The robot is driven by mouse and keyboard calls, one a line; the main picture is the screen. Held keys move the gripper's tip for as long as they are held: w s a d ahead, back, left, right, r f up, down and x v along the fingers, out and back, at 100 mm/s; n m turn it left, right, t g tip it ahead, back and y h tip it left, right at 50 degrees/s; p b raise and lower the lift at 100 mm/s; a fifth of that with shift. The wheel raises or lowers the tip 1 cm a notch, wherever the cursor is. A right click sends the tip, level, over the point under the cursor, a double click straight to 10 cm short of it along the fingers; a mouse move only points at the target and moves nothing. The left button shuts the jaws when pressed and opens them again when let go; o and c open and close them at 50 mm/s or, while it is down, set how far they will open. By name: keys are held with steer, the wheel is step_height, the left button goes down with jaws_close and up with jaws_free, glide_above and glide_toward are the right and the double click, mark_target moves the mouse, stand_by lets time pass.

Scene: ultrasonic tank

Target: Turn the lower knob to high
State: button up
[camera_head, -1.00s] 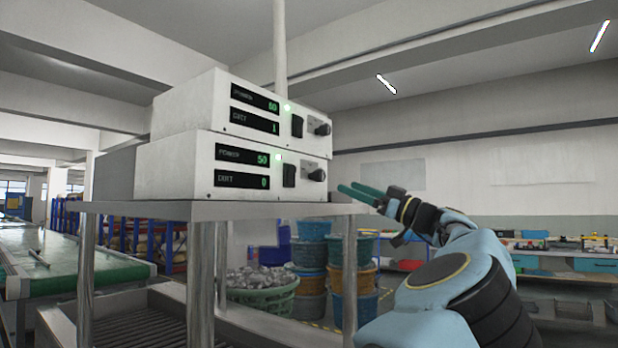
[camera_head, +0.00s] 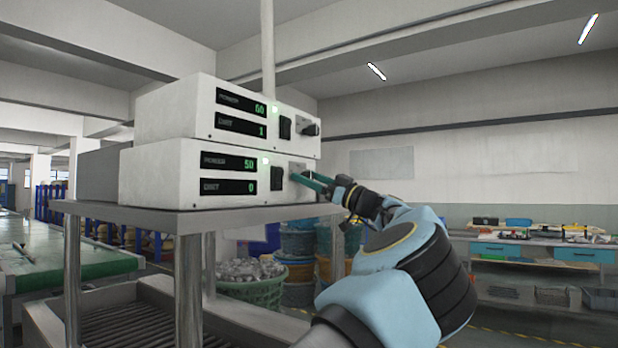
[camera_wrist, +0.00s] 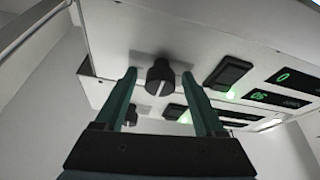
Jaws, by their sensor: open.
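The lower control box (camera_head: 150,177) shows power 50 and unit 0 in the head view. Its lower knob (camera_wrist: 160,77) is black with a pale pointer line and shows in the wrist view between the fingertips. My gripper (camera_head: 303,180) is open at the right of the lower box's front; it also shows in the wrist view (camera_wrist: 160,85). One green finger is on each side of the knob, with gaps visible; contact cannot be told. The fingers hide most of this knob in the head view.
The upper box (camera_head: 170,112) is stacked on the lower one, with its own upper knob (camera_head: 308,129) just above my fingers. Black switches (camera_head: 277,178) sit left of the knobs. A metal table (camera_head: 190,218) bears both boxes. Baskets (camera_head: 250,290) stand below.

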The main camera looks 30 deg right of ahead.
steer(key=shift+c, duration=0.3)
jaws_close()
steer(key=shift+f+b, duration=0.2)
steer(key=shift+b, duration=0.35)
steer(key=m+b, duration=0.1)
steer(key=b, duration=0.1)
steer(key=m+h+b, duration=0.1)
steer(key=b, duration=0.1)
steer(key=shift+f+m+t, duration=0.2)
steer(key=shift+m+t, duration=0.2)
steer(key=m+h+b, duration=0.2)
steer(key=m+b, duration=0.1)
steer(key=b, duration=0.1)
steer(key=shift+m+t, duration=0.4)
steer(key=m+h+b, duration=0.1)
steer(key=m+b, duration=0.1)
steer(key=m+h+b, duration=0.1)
steer(key=m+b, duration=0.1)
steer(key=m, duration=0.1)
steer(key=shift+r+h, duration=0.2)
steer(key=shift+h, duration=0.2)
steer(key=shift+r+m+h+b, duration=0.15)
steer(key=shift+m+h+b, duration=0.6)
steer(key=shift+m, duration=1.65)
steer(key=shift+h, duration=0.45)
